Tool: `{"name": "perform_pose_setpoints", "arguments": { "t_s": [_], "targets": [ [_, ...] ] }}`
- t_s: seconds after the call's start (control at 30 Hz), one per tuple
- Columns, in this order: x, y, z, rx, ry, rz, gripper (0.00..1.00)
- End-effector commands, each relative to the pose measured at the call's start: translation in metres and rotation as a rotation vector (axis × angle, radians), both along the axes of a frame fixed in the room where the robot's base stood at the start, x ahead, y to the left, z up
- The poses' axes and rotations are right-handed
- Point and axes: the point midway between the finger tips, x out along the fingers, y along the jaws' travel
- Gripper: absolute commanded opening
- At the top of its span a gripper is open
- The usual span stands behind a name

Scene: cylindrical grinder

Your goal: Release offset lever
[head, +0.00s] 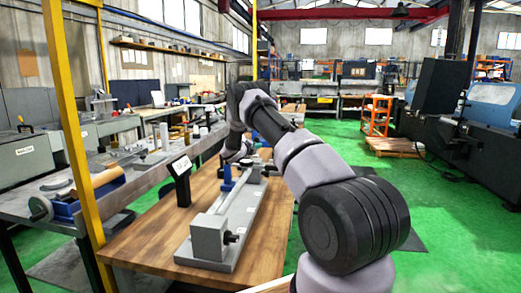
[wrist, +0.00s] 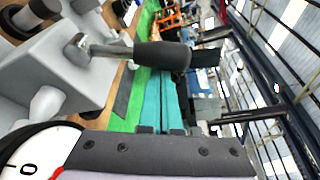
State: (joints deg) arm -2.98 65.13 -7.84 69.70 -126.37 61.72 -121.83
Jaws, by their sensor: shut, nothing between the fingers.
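The offset lever (wrist: 160,55) shows in the wrist view as a thick dark grip on a short metal shaft, lying nearly level across the upper middle. Its left end joins a grey block (wrist: 50,62). My gripper (wrist: 167,78) has two teal fingers close side by side, shut and empty. Their tips end at the lower edge of the grip in the picture; I cannot tell whether they touch it. In the head view my arm reaches over the far end of the grey grinder (head: 208,238) on the wooden table, and the lever is too small to make out there.
The wooden table (head: 150,247) holds the grinder and a small black sign (head: 180,180) to its left. A yellow post (head: 72,130) stands at the table's left edge. Another workbench lies beyond it. Green floor (head: 455,235) is open to the right.

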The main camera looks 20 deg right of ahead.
Motion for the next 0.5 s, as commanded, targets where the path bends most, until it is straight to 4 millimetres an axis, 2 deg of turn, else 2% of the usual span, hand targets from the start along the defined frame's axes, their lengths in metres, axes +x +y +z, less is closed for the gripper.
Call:
{"name": "perform_pose_setpoints", "arguments": {
  "t_s": [0.5],
  "targets": [
    [0.0023, 0.0038, 0.0027, -0.036, 0.023, 0.003, 0.00]
  ]
}}
